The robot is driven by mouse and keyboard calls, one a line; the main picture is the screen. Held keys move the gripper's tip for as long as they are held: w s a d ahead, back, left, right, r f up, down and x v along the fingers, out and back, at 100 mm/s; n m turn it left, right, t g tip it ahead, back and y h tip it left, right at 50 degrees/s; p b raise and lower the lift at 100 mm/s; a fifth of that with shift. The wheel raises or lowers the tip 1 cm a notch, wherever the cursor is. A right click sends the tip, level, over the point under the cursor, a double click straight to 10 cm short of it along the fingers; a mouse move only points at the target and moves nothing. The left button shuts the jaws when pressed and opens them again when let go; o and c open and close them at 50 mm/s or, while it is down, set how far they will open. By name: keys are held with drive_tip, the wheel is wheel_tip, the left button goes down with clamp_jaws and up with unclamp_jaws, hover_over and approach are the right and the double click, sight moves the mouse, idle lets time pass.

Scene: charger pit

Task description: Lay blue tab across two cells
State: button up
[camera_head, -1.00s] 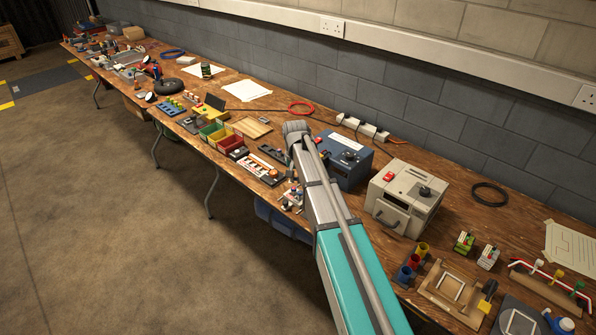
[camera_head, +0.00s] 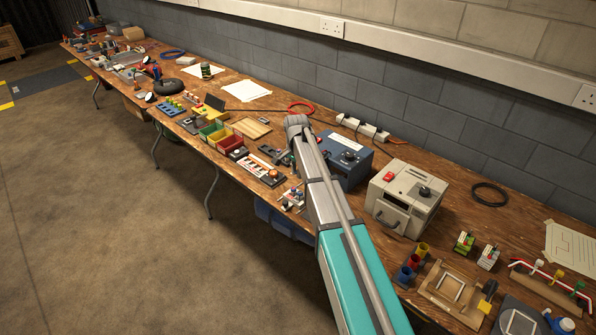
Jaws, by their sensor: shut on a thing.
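My gripper (camera_head: 283,158) shows small and dark just left of my arm's far end, above the bench near the front of the blue charger box. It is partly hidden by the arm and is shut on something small. The blue tab is too small to make out clearly; I take it to be the thing in the jaws. A small holder with light and red parts (camera_head: 292,198) sits at the bench's front edge, below my gripper in the picture. Whether it holds the two cells is too small to tell.
The blue box (camera_head: 345,158) stands close behind my arm, with a beige box (camera_head: 405,198) to its right. A board with an orange knob (camera_head: 272,177) and coloured bins (camera_head: 229,142) lie to the left.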

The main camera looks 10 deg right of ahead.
drive_tip(key=shift+f, duration=0.15)
wheel_tip(320, 180, down, 6)
drive_tip(key=b, duration=0.6)
drive_tip(key=shift+f, duration=0.15)
drive_tip(key=shift+f+b, duration=0.35)
drive_tip(key=shift+b, duration=0.3)
idle(2.1)
drive_tip(key=o, duration=0.8)
drive_tip(key=shift+s+r, duration=0.1)
drive_tip(key=shift+r, duration=0.1)
drive_tip(key=shift+r+p, duration=3.35)
drive_tip(key=shift+p, duration=0.2)
drive_tip(key=s+r+n+p, duration=0.1)
drive_tip(key=s+n, duration=0.2)
drive_tip(key=s, duration=0.6)
drive_tip(key=s+n, duration=0.4)
drive_tip(key=s, duration=0.6)
drive_tip(key=s+r+n+p, duration=0.1)
drive_tip(key=s+n, duration=0.2)
drive_tip(key=s, duration=0.7)
drive_tip(key=shift+d+r+n+p, duration=0.25)
drive_tip(key=shift+r+n+p, duration=0.05)
drive_tip(key=shift+n, duration=0.1)
